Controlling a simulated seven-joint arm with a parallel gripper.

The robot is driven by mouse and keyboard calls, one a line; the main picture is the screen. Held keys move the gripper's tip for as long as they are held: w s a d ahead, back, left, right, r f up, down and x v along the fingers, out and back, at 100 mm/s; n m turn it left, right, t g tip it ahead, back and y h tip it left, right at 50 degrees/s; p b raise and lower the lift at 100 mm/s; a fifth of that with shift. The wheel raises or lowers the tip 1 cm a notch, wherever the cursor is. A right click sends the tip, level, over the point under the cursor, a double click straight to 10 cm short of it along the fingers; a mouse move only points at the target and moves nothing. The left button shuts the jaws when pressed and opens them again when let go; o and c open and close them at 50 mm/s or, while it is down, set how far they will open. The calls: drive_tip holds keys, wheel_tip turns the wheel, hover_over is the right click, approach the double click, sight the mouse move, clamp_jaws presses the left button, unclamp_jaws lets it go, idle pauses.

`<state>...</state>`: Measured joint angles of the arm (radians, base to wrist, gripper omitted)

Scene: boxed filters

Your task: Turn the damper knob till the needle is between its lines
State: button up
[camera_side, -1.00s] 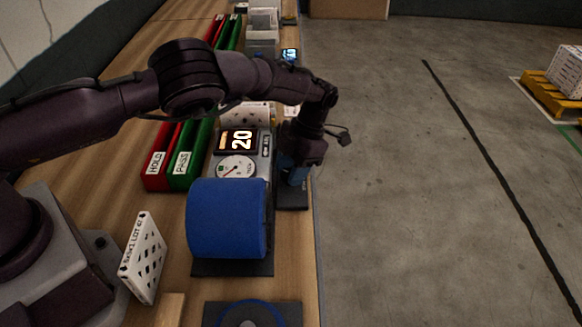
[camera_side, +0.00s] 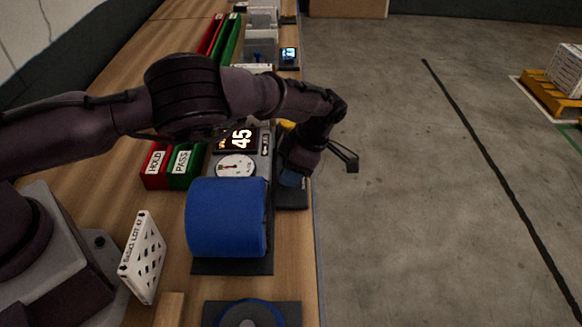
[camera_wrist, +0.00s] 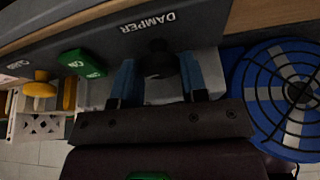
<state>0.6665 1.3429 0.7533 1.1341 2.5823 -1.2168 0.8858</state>
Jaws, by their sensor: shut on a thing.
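The dark damper knob (camera_wrist: 160,62) sits below the DAMPER label on the grey panel in the wrist view. My gripper (camera_wrist: 158,76) has its two blue fingers on either side of the knob and is shut on it. In the side view my gripper (camera_side: 290,178) is at the right side of the unit, and the knob is hidden there. The round white gauge (camera_side: 236,166) is on top of the unit; its needle points roughly upward, and its lines are too small to make out.
Red HOLD (camera_side: 155,165) and green PASS (camera_side: 183,165) bins lie to the left.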

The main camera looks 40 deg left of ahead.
drive_tip(key=shift+w+r, duration=0.1)
idle(0.4)
drive_tip(key=o, duration=0.6)
drive_tip(key=v, duration=1.3)
